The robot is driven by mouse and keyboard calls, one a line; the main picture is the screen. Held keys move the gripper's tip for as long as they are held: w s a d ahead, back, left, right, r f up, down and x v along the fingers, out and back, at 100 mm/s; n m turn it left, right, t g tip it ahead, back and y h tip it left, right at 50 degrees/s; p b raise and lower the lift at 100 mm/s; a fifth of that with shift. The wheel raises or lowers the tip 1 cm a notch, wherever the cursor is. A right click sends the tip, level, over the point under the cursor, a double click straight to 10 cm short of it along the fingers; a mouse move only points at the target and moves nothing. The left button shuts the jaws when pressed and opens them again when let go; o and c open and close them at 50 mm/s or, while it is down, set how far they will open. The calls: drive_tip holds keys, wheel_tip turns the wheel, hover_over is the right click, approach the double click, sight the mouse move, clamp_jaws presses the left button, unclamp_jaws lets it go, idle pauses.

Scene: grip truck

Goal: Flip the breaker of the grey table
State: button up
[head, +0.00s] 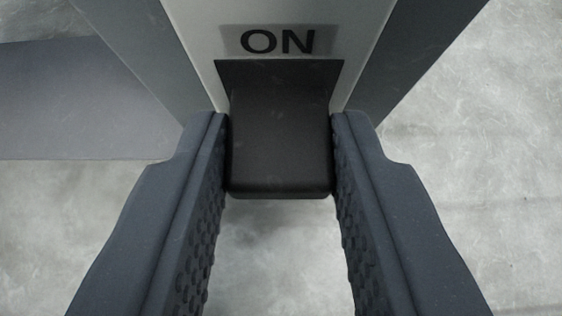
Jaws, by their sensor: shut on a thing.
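The breaker's black lever (279,140) sticks out from a light grey panel (205,50) below a label (278,41) that reads ON. My gripper (280,150) is shut on the lever, with one textured finger pressed against each side of it. The lever's end reaches a little below the fingertips in the picture. The lower part of the breaker panel is hidden behind the lever and fingers.
Darker grey side faces (420,60) flank the panel on both sides. A flat grey surface (80,100) lies at the left. The pale, marbled floor (490,170) below and to the right shows no loose objects.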

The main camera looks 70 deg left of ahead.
drive_tip(key=shift+o, duration=0.2)
drive_tip(key=shift+w+r, duration=0.15)
drive_tip(key=shift+w, duration=0.05)
drive_tip(key=o, duration=1)
drive_tip(key=shift+c, duration=0.2)
drive_tip(key=v, duration=1.3)
drive_tip(key=shift+s+d, duration=0.15)
drive_tip(key=shift+d, duration=0.25)
